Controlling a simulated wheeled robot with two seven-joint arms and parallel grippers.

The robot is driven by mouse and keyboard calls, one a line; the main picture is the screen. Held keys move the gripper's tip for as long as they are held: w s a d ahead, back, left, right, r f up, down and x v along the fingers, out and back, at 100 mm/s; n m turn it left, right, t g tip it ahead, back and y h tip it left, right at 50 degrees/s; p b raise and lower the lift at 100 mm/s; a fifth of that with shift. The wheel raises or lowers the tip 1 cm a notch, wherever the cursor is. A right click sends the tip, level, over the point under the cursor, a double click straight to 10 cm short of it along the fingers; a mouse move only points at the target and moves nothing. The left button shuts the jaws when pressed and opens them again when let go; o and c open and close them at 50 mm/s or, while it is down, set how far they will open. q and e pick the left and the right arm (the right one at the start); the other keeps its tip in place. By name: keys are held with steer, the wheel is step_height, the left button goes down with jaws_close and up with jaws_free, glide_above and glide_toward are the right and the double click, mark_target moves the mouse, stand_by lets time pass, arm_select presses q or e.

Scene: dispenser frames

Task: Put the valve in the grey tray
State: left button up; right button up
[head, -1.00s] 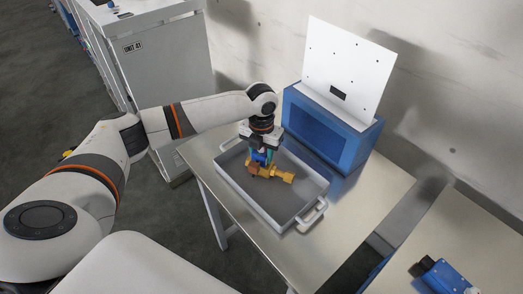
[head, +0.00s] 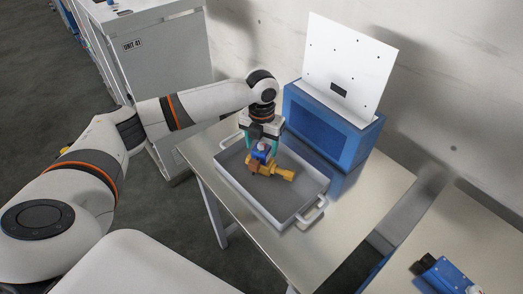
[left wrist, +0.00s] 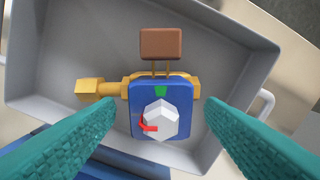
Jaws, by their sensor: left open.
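The valve (head: 284,173) has a brass body, a blue head and a brown block. It lies in the grey tray (head: 300,220) on the metal table. In the left wrist view the valve (left wrist: 162,110) shows its blue head with a white knob, inside the walls of the tray (left wrist: 40,112). My left gripper (head: 262,140) is open just above the valve. In the left wrist view its teal fingers (left wrist: 160,130) stand on either side of the blue head, with gaps between. My right gripper is not in view.
A blue box (head: 335,130) with an upright white panel (head: 348,62) stands behind the tray. A white cabinet (head: 165,70) is at the left. Another blue device (head: 450,276) lies on a surface at the lower right. The table right of the tray is clear.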

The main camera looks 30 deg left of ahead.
arm_select(q)
step_height(320, 180, up, 8)
steer(key=shift+r+b, duration=0.1)
steer(key=shift+b, duration=0.8)
steer(key=shift+r, duration=0.65)
